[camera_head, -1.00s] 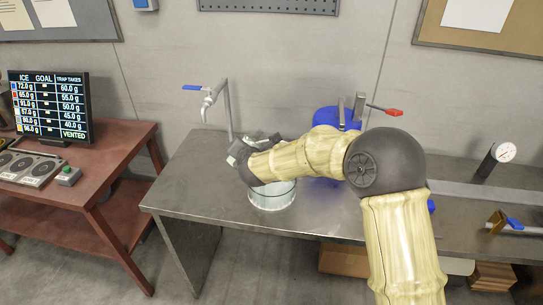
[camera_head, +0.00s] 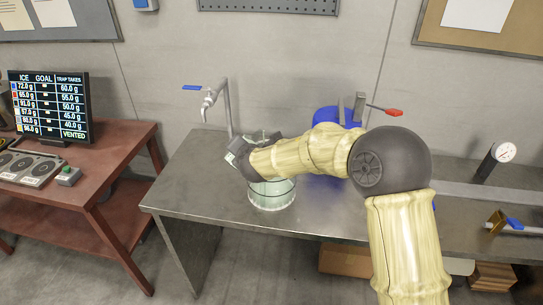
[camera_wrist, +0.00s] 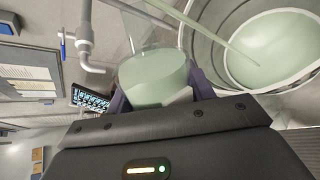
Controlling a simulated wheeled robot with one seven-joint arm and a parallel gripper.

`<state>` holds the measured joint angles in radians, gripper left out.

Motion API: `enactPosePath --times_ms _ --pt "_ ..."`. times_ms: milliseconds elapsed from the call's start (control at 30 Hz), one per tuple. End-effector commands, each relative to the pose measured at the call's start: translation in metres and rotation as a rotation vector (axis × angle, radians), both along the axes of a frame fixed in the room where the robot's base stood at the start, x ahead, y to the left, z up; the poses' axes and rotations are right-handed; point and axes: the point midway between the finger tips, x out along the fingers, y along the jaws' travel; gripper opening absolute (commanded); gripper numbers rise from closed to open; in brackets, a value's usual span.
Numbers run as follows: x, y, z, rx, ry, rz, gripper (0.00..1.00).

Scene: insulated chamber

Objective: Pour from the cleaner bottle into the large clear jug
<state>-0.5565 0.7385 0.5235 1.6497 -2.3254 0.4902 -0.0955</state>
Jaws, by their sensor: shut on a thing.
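The large clear jug (camera_head: 272,197) stands upright on the metal bench below my gripper. Pale green liquid stands in it, and in the wrist view its round mouth (camera_wrist: 225,62) is at the upper right. My gripper (camera_head: 244,149) is above the jug's rim, at its far left. In the wrist view its dark fingers are shut on the cleaner bottle (camera_wrist: 155,80), a clear vessel with pale green liquid, held tilted. A thin pale green stream (camera_wrist: 205,36) runs down into the jug. In the head view my wrist mostly hides the bottle.
A tap with a blue lever (camera_head: 208,95) stands close behind my gripper. A blue container (camera_head: 328,118) is behind my forearm. A gauge (camera_head: 503,152) and a blue-handled valve (camera_head: 514,224) are at the right. A screen (camera_head: 50,105) stands on the red table at left.

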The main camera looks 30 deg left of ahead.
Motion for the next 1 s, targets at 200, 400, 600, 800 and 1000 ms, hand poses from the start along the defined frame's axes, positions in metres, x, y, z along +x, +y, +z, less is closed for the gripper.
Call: enactPosePath --times_ms 200,400,600,800,1000 --pt "-0.0006 0.0005 0.0027 0.013 0.021 -0.001 0.23" --pt "-0.0013 0.0009 0.0041 0.023 0.04 -0.001 0.23" --pt "-0.0022 0.0014 0.0053 0.032 0.06 0.0 0.23" --pt "-0.0028 0.0016 0.0066 0.042 0.078 -0.001 0.23" --pt "-0.0036 0.0021 0.0079 0.052 0.098 0.0 0.23"
